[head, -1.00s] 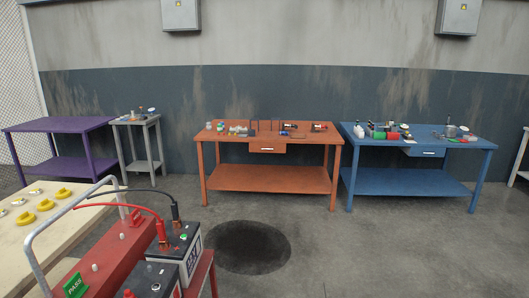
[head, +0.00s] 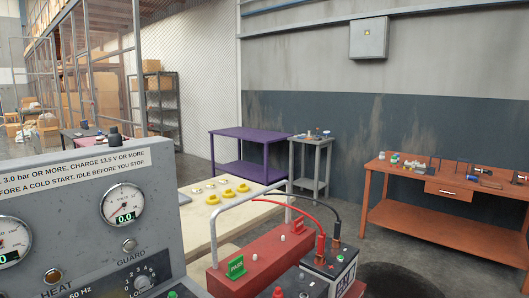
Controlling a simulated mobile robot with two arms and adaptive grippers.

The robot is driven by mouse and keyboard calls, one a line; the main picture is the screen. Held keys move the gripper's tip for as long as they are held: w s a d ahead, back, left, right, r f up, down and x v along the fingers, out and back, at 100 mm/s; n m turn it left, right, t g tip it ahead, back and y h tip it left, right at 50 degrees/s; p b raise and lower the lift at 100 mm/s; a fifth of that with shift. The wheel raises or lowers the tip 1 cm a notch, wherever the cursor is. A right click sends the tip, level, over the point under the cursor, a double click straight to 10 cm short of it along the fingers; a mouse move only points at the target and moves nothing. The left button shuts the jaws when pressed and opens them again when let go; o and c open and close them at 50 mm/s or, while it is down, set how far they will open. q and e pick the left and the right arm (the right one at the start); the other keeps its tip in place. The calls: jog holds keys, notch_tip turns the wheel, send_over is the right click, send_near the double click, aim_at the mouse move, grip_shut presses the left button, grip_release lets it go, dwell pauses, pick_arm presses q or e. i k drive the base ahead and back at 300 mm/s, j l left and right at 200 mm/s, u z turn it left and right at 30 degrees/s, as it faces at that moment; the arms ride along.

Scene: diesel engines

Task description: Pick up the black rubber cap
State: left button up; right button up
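I cannot pick out the black rubber cap with certainty in the head view. A small dark, rounded piece (head: 114,139) shows at the top edge of the grey gauge panel (head: 60,195); I cannot tell what it is. Small items lie on the orange workbench (head: 445,210) at the right, too small to tell apart. Neither of my grippers is in view.
The gauge panel fills the near left. A red unit with a bent handle (head: 262,255) and a battery with cables (head: 328,272) stand at the front. A pale table (head: 205,222) with yellow pieces, a purple table (head: 247,134) and a grey stand (head: 311,142) are behind.

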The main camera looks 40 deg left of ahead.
aim_at(115, 138)
jog(key=u, duration=2.05)
